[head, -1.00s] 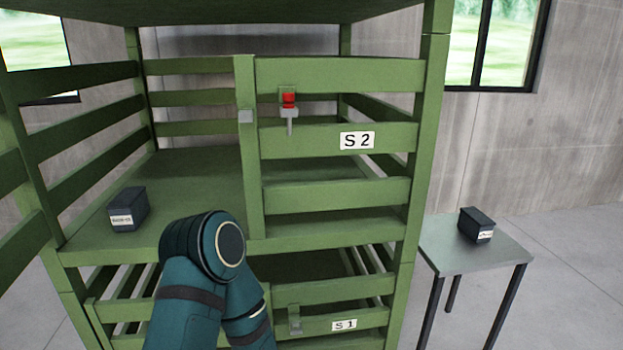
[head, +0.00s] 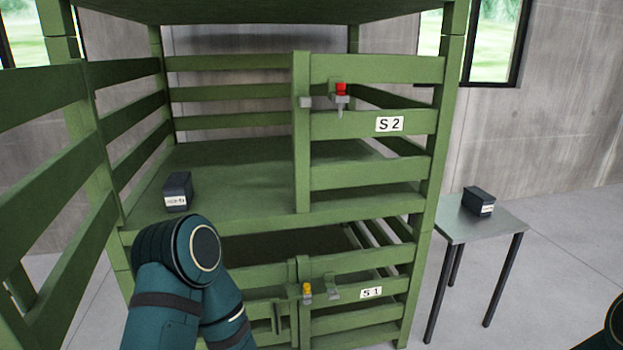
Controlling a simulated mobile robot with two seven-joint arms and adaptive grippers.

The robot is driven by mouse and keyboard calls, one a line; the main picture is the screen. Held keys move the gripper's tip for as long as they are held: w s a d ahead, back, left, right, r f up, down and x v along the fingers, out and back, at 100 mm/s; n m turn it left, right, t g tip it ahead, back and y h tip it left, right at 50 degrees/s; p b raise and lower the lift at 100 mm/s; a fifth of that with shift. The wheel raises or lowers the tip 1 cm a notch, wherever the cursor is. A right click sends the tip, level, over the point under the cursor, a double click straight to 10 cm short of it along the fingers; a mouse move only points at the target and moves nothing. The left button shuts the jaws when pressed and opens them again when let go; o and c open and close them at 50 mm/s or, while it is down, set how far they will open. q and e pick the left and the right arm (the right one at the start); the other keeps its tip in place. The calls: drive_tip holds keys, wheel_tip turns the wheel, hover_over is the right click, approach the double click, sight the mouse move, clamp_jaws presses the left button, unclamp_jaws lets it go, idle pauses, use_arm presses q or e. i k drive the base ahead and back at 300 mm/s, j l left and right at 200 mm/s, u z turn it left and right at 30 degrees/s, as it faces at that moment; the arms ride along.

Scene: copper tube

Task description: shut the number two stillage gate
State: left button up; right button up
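The number two gate is on the upper level of the green stillage. Its right leaf (head: 345,125), with the S 2 label (head: 389,124), stands across the right half of the front. A red-topped latch (head: 341,92) with a grey bar sits near its free edge. Slats at the left (head: 40,155) reach from the front left post toward me and look like the left leaf swung open. The left half of the front is open. My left arm crosses the lower left. Neither gripper is in view.
A dark labelled box (head: 177,190) sits on the upper deck behind the open half. The lower gate (head: 345,262), labelled S 1, has a yellow latch (head: 307,291) and looks shut. A small grey table (head: 465,229) at the right bears another dark box (head: 479,200).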

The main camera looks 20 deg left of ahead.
sight(29, 208)
drive_tip(key=k+j, duration=0.65)
drive_tip(key=j+u, duration=0.2)
drive_tip(key=j, duration=0.7)
drive_tip(key=i+j+u, duration=0.25)
drive_tip(key=i+j, duration=0.75)
